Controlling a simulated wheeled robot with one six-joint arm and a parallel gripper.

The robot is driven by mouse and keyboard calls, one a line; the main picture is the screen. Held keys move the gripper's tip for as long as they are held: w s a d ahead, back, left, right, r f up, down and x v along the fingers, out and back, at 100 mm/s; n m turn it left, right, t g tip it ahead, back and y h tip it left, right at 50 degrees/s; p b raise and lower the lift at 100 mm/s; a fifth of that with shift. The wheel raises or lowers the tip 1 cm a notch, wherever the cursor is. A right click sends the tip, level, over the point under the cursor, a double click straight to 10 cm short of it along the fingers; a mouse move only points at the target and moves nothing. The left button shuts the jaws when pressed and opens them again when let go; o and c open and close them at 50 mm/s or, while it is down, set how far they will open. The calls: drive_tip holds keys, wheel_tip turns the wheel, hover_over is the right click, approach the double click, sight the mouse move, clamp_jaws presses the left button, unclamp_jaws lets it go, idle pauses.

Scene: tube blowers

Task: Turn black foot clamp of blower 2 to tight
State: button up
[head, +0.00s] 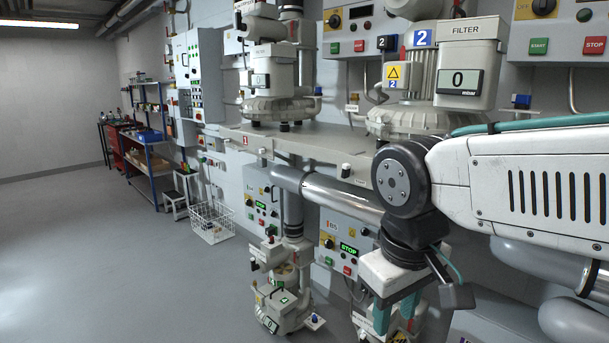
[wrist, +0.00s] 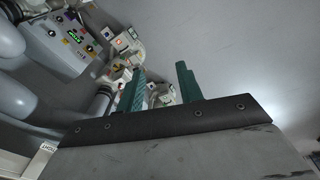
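Blower 2 (head: 408,75) stands on the grey shelf at upper right in the head view, with a blue "2" plate on it. My arm crosses in front of its lower right side and hides part of its base. A small dark-and-white fitting (head: 347,170) sits at the shelf's front edge below blower 2. I cannot tell whether it is the black foot clamp, nor how any clamp is turned. My gripper (head: 397,312) hangs below the shelf, well below and apart from blower 2's base. Its teal fingers are apart in the wrist view (wrist: 161,88), with nothing visibly gripped.
A metal pipe (head: 330,192) runs below the shelf (head: 310,144). Another blower (head: 277,85) stands left on the shelf. Lower machinery (head: 285,300) and control boxes (head: 347,240) are close to my gripper. A wire basket (head: 211,222) stands farther back. The floor at left is clear.

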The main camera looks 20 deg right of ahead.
drive_tip(key=w+d+r+n+g+h, duration=0.1)
drive_tip(key=w+d+r+n+h, duration=0.2)
drive_tip(key=w+d+n+h, duration=0.55)
drive_tip(key=n+t+h, duration=0.6)
drive_tip(key=n+h, duration=0.2)
drive_tip(key=n, duration=0.3)
approach(343, 170)
drive_tip(key=d, duration=0.2)
drive_tip(key=x, duration=0.7)
drive_tip(key=shift+w+d, duration=0.2)
drive_tip(key=shift+w, duration=0.1)
clamp_jaws()
